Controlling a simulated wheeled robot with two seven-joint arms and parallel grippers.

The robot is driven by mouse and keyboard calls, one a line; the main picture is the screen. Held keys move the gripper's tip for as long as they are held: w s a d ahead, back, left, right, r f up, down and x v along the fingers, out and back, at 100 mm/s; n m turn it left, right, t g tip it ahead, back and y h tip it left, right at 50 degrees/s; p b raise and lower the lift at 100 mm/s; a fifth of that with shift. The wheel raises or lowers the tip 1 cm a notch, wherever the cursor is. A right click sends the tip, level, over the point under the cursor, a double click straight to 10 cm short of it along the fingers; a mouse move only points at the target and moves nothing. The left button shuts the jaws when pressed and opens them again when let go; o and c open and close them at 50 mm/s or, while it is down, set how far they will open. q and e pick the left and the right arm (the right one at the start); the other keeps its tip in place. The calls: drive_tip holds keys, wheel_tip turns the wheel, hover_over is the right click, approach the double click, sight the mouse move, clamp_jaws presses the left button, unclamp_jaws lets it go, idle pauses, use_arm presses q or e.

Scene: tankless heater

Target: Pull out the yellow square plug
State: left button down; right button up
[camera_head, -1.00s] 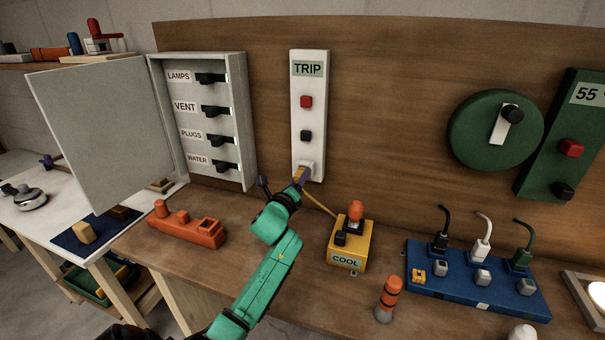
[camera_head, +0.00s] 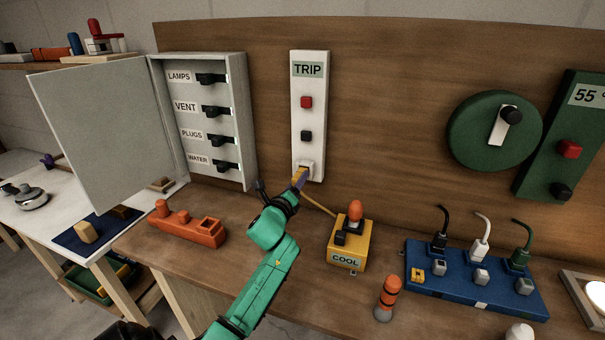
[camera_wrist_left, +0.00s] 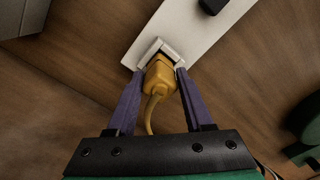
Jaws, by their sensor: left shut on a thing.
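The yellow square plug (camera_wrist_left: 158,78) sits at the white socket (camera_wrist_left: 152,48) at the bottom of the TRIP panel (camera_head: 309,115), with its yellow cord trailing down. In the left wrist view a dark gap shows between the plug and the socket rim; I cannot tell how deep the plug sits. My left gripper (camera_wrist_left: 160,74) has its purple fingers on both sides of the plug and is shut on it. In the head view my left gripper (camera_head: 299,178) is just below the socket and hides part of the plug. My right gripper is not in view.
The yellow COOL box (camera_head: 347,258) stands on the bench right of my left arm, with the cord running toward it. An orange toy boat (camera_head: 190,228) lies to the left.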

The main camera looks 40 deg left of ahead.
use_arm(q)
drive_tip(key=shift+s, duration=0.1)
drive_tip(key=shift+p+v, duration=0.85)
drive_tip(key=shift+v, duration=1.8)
